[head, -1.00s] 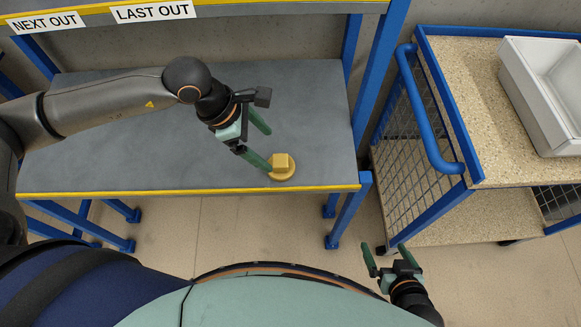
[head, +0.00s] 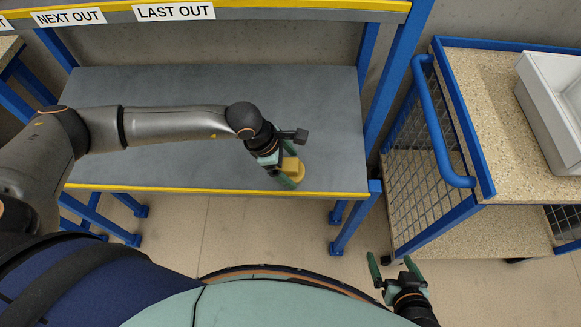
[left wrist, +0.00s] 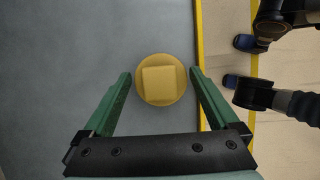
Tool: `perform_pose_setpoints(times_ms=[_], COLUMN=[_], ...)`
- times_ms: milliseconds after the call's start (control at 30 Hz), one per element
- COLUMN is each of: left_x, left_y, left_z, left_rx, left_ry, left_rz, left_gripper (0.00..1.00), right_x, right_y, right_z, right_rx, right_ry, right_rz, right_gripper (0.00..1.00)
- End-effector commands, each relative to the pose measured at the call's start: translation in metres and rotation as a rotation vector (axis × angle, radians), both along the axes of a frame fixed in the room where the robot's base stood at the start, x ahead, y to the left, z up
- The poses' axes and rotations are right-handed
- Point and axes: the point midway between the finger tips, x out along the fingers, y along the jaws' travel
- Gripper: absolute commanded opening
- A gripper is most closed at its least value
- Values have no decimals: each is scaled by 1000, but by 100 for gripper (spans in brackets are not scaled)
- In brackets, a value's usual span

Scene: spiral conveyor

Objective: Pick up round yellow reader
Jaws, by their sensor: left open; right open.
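The round yellow reader (head: 294,171) lies on the grey shelf near its yellow front edge. It is a round disc with a raised square block on top. In the left wrist view the reader (left wrist: 161,80) sits between and just beyond the fingertips. My left gripper (head: 289,165) is open, with its green fingers over the reader, partly hiding it in the head view. In the left wrist view my left gripper (left wrist: 160,78) shows one finger on each side, with gaps to the reader. My right gripper (head: 392,268) is open and empty, low at the right, away from the shelf.
The grey shelf (head: 200,90) is otherwise bare, with a yellow front edge (head: 220,190) and blue posts. A sign reading LAST OUT (head: 173,11) hangs above. A blue-framed cart (head: 480,120) stands at the right, carrying a white bin (head: 555,110).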

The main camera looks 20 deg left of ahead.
Motion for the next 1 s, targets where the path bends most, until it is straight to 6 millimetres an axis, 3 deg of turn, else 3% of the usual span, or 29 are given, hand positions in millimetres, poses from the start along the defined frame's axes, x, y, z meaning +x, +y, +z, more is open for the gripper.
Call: perform_pose_setpoints(times_ms=[300,867,1000], left_x=[1,1,1], left_y=[-2,-1,-2], left_z=[-5,-5,-5], left_rx=[1,0,-1], left_ry=[1,0,-1], left_rz=[1,1,1], left_gripper=[92,29,27], right_x=[-1,0,0], right_y=[0,0,0], right_z=[-1,2,2], right_rx=[0,2,2], right_ry=[2,-1,-1], right_rz=[-2,-1,-1], right_gripper=[100,100,100])
